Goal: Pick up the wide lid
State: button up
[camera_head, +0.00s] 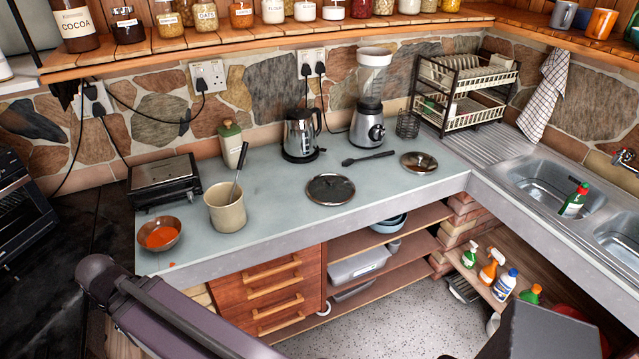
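Two round dark lids lie flat on the grey-green counter (270,222). The wider lid (330,189) lies near the front edge, at the middle of the counter, with a small knob on top. A smaller lid (419,162) lies farther right, near the drainboard. Both are uncovered and nothing touches them. My gripper is not in view; only parts of my own body show along the bottom of the picture.
Behind the wide lid stand a kettle (300,135) and a blender (369,112). A black spoon (368,158) lies between the lids. To the left are a beige crock (226,212) with a utensil, an orange bowl (159,235) and a grill (164,180).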

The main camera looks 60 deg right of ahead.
aim_at(325, 189)
jog(key=i, duration=0.6)
jog(key=z, duration=5.25)
jog(key=i, duration=0.15)
jog(key=u, duration=2.95)
jog(key=i, duration=0.6)
jog(key=z, duration=0.1)
